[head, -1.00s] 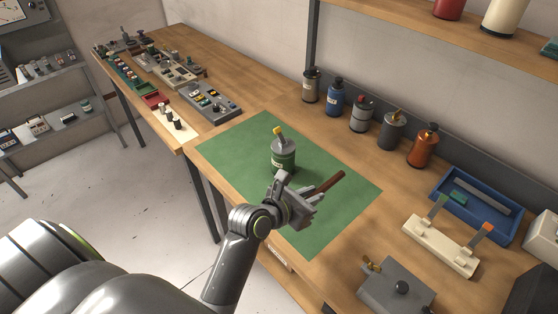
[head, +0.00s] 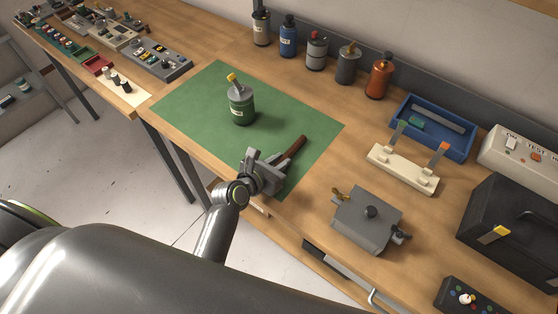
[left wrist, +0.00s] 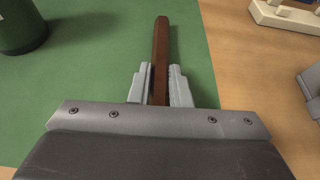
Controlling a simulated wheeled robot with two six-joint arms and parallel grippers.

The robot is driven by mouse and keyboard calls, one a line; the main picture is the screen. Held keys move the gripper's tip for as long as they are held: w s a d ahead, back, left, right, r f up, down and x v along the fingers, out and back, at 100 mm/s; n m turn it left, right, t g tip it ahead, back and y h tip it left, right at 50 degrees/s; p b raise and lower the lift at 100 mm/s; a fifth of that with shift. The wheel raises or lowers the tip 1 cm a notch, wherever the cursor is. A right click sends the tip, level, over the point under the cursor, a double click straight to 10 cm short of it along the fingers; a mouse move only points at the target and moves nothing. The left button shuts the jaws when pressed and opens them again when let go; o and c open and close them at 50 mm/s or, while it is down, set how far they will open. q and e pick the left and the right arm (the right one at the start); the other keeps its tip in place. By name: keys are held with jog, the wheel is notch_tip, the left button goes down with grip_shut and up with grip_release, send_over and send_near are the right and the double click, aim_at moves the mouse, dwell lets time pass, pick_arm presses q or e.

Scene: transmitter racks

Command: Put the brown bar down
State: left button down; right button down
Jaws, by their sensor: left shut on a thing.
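The brown bar (head: 295,146) is held in my left gripper (head: 272,166) over the front right part of the green mat (head: 190,100). In the left wrist view the bar (left wrist: 161,50) points straight ahead from between the two grey fingers (left wrist: 160,88), which are shut on it. Its near end is hidden by the gripper. I cannot tell whether the bar touches the mat. My right gripper is not in view.
A green canister (head: 241,106) with a yellow-tipped top stands on the mat, left of the bar. A grey box (head: 366,222) with knobs and a cream stand (head: 403,169) are to the right. Several bottles line the back. The mat's left part is clear.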

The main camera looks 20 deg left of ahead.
pick_arm(q)
jog(key=shift+f, duration=0.1)
jog(key=c, duration=1.3)
grip_release()
jog(key=shift+c, duration=0.2)
jog(key=v, duration=1.2)
jog(key=shift+b, duration=0.4)
